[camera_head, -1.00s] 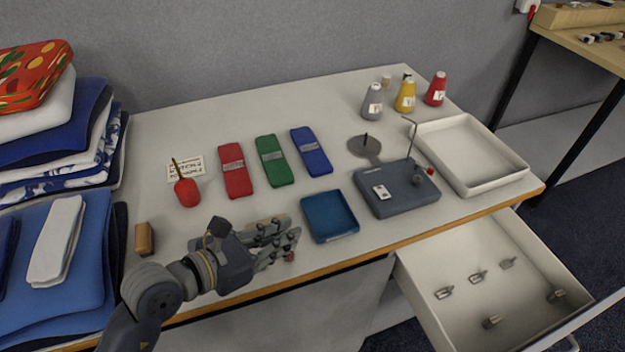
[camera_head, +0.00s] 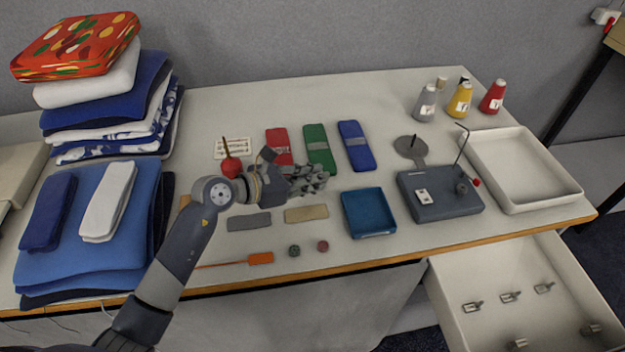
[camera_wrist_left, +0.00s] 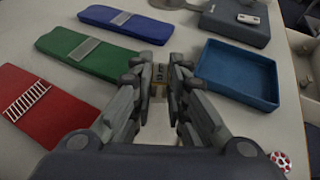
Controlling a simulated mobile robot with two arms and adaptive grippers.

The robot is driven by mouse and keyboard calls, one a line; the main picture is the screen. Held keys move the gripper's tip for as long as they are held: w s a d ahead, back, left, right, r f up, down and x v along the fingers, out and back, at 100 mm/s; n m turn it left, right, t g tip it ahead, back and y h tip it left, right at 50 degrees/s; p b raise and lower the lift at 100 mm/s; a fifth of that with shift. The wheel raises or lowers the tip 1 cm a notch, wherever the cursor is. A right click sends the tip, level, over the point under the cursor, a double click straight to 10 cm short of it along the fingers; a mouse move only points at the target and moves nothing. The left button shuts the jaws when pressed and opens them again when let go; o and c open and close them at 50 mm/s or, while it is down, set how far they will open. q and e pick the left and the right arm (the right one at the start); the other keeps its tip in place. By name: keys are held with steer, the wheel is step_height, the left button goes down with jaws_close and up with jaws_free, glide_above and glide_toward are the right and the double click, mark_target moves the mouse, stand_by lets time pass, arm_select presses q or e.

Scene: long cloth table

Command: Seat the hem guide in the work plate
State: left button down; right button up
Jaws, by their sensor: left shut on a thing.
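The dark grey block (camera_head: 440,205) right of the blue tray looks like the work plate; it bears a small white plate (camera_head: 424,196), a thin bent rod and a red knob. My left gripper (camera_head: 322,182) is over the table just in front of the green strip, left of the grey block and apart from it. In the left wrist view its fingers (camera_wrist_left: 160,98) are closed on a small tan piece with dark marks (camera_wrist_left: 159,82), perhaps the hem guide. The fingers hide most of this piece. My right gripper is in neither view.
The blue tray (camera_head: 369,227) lies between my left gripper and the grey block. Red, green (camera_head: 318,150) and blue (camera_head: 356,145) strips lie behind. A white tray (camera_head: 575,190) is at the right. The open drawer (camera_head: 447,285) holds several metal pieces. Folded cloths (camera_head: 130,240) fill the left.

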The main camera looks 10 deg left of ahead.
arm_select(q)
steer(key=shift+f, duration=0.6)
steer(key=shift+f, duration=0.1)
steer(key=c, duration=2)
jaws_free()
steer(key=shift+f, duration=0.1)
steer(key=o, duration=0.4)
steer(key=shift+o, duration=0.2)
